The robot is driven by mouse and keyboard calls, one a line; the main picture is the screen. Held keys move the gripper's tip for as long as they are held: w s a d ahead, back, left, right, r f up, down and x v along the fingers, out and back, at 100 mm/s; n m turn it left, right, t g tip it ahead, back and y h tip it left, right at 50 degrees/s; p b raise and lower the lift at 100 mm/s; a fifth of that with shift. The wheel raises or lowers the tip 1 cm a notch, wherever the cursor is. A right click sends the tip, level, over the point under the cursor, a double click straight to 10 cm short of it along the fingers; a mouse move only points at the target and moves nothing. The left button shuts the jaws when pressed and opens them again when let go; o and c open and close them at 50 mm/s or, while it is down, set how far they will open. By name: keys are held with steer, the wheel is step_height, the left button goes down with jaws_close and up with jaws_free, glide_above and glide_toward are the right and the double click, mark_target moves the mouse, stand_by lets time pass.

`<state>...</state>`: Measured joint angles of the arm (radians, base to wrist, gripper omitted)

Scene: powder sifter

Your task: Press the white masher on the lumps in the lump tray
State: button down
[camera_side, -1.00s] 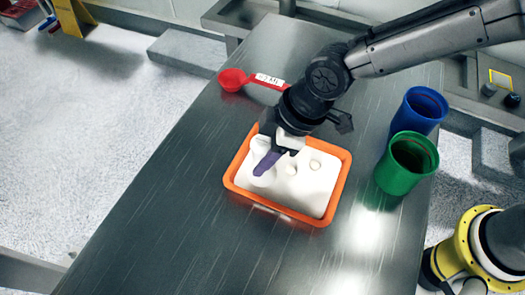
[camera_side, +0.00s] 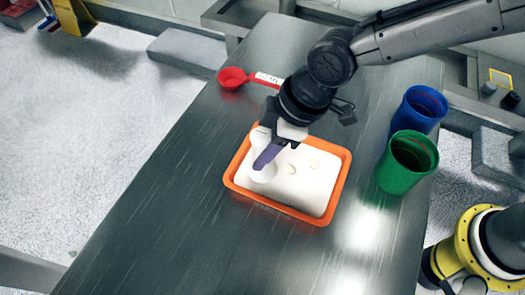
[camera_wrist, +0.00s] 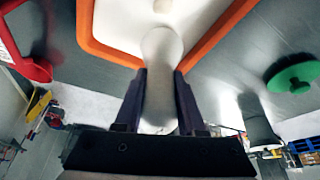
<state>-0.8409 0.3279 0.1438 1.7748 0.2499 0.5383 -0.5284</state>
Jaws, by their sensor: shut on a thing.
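The lump tray (camera_side: 325,211) is an orange tray with a bed of white powder (camera_side: 303,190). Two low round lumps, one near the middle (camera_side: 292,170) and one toward the back right (camera_side: 314,163), show on the powder. My gripper (camera_side: 266,158), with purple fingers, is over the tray's left part. It is shut on the white masher (camera_wrist: 161,78), which stands between the fingers in the wrist view. In the side view the masher's white end (camera_side: 261,174) is low at the powder; white on white, I cannot tell whether it touches. The orange rim also shows in the wrist view (camera_wrist: 92,42).
A red scoop (camera_side: 233,78) lies behind the tray, its handle toward my arm. A green cup (camera_side: 407,165) and a blue cup (camera_side: 418,108) stand to the right. The metal table (camera_side: 180,215) is clear in front and to the left.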

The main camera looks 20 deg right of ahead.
mark_target(264, 130)
steer(key=shift+r, duration=2.7)
steer(key=shift+w+m+t, duration=0.1)
steer(key=shift+m+t, duration=0.2)
steer(key=shift+m, duration=0.2)
steer(key=shift+w+d+f+m, duration=0.15)
steer(key=shift+f+m, duration=0.05)
steer(key=shift+m, duration=0.3)
steer(key=w+d+f+m+t+h, duration=0.1)
steer(key=w+d+m+h, duration=0.1)
steer(key=w+d+m, duration=0.6)
steer(key=w+d+f+m+t+h, duration=0.15)
steer(key=w+d, duration=0.25)
steer(key=d, duration=0.7)
steer(key=w+d+m+h, duration=0.2)
steer(key=d+m, duration=0.3)
steer(key=d, duration=1.4)
steer(key=shift+d+f, duration=0.2)
steer(key=shift+f, duration=0.2)
steer(key=shift+m+g, duration=0.25)
